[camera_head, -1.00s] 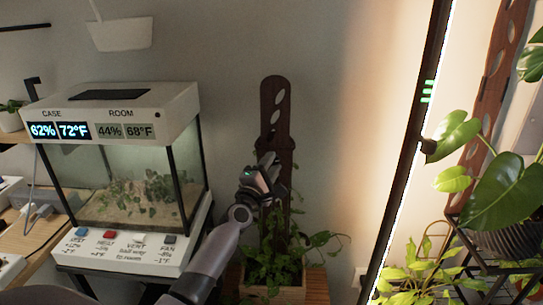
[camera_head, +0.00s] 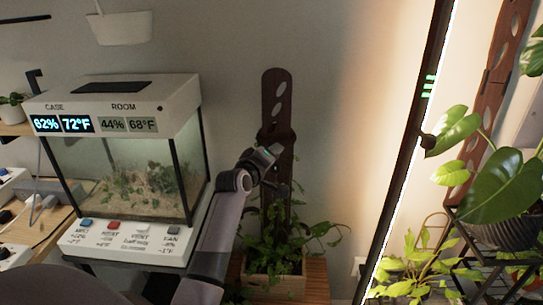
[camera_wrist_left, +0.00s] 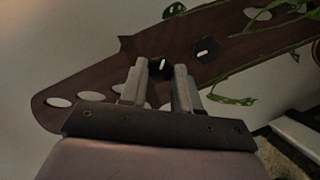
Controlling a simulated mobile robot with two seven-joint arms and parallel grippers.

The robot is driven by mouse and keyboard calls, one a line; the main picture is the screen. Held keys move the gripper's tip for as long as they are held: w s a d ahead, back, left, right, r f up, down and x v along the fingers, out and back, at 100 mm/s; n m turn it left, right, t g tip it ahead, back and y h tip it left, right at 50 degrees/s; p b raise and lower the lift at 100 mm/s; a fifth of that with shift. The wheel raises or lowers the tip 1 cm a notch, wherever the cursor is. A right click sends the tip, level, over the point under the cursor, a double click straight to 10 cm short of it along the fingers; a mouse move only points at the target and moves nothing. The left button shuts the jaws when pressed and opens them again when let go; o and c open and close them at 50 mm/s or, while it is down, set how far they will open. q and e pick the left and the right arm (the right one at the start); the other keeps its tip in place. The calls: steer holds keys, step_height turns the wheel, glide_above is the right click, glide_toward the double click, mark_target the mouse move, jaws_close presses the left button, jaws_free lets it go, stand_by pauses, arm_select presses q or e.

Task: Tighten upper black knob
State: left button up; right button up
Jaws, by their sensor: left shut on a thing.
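A dark brown wooden plank (camera_head: 276,95) with oval holes stands upright in a planter against the wall. It also shows in the left wrist view (camera_wrist_left: 105,72), slanting across. The upper black knob (camera_wrist_left: 160,66) sits on the plank between my left fingertips, with a white mark on its face. The lower black knob (camera_wrist_left: 207,49) is beside it, further along the plank, free of the fingers. My left gripper (camera_head: 270,153) is at the plank's mid-height and shut on the upper knob; its fingers (camera_wrist_left: 162,76) show in the wrist view. In the head view the gripper hides the upper knob.
A wooden planter (camera_head: 272,286) with leafy vines stands at the plank's foot. A glass terrarium (camera_head: 125,175) with displays is on the left, close to my arm. A dark slanted pole (camera_head: 412,140) and a large-leaved plant (camera_head: 495,175) are on the right.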

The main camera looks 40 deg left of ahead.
arm_select(q)
steer(key=shift+d+m+g+y, duration=0.1)
steer(key=shift+m+g+y, duration=0.4)
steer(key=shift+m, duration=0.8)
steer(key=o, duration=1.1)
steer(key=shift+w, duration=0.1)
steer(key=shift+c, duration=0.2)
steer(key=shift+r, duration=0.1)
steer(key=v, duration=0.7)
steer(key=shift+r, duration=0.15)
